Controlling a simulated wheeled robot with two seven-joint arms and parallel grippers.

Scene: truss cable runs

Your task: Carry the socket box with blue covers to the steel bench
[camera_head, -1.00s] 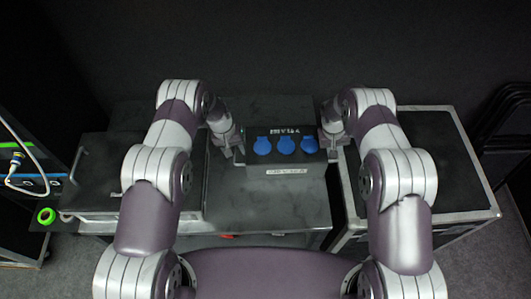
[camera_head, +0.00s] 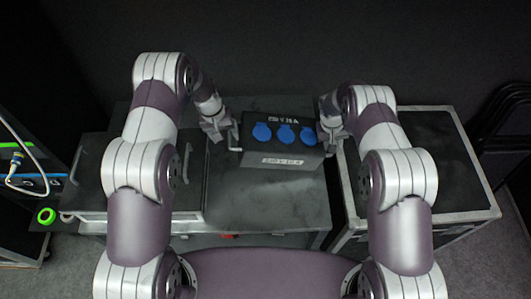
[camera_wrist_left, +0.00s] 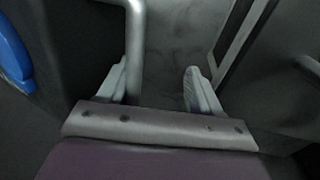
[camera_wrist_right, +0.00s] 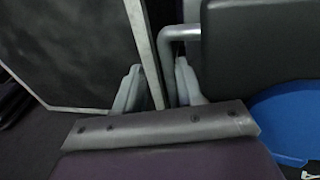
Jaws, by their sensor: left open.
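The black socket box (camera_head: 283,150) with a row of three blue covers (camera_head: 285,134) is over the steel bench (camera_head: 265,205), slightly turned. I cannot tell whether its whole underside touches the top. My left gripper (camera_head: 222,137) is open at the box's left handle (camera_head: 236,136). In the left wrist view the handle bar (camera_wrist_left: 136,45) is by the left finger, with a wide gap to the other. My right gripper (camera_head: 329,146) is at the box's right side. In the right wrist view the handle (camera_wrist_right: 168,65) runs down between its fingers; their grip is unclear.
A black case with metal edges (camera_head: 425,150) stands close on the right of the bench. Another dark case (camera_head: 105,175) with a handle is on the left. A green ring (camera_head: 46,216) and a panel with a cable (camera_head: 20,178) are farther left. The bench's front part is clear.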

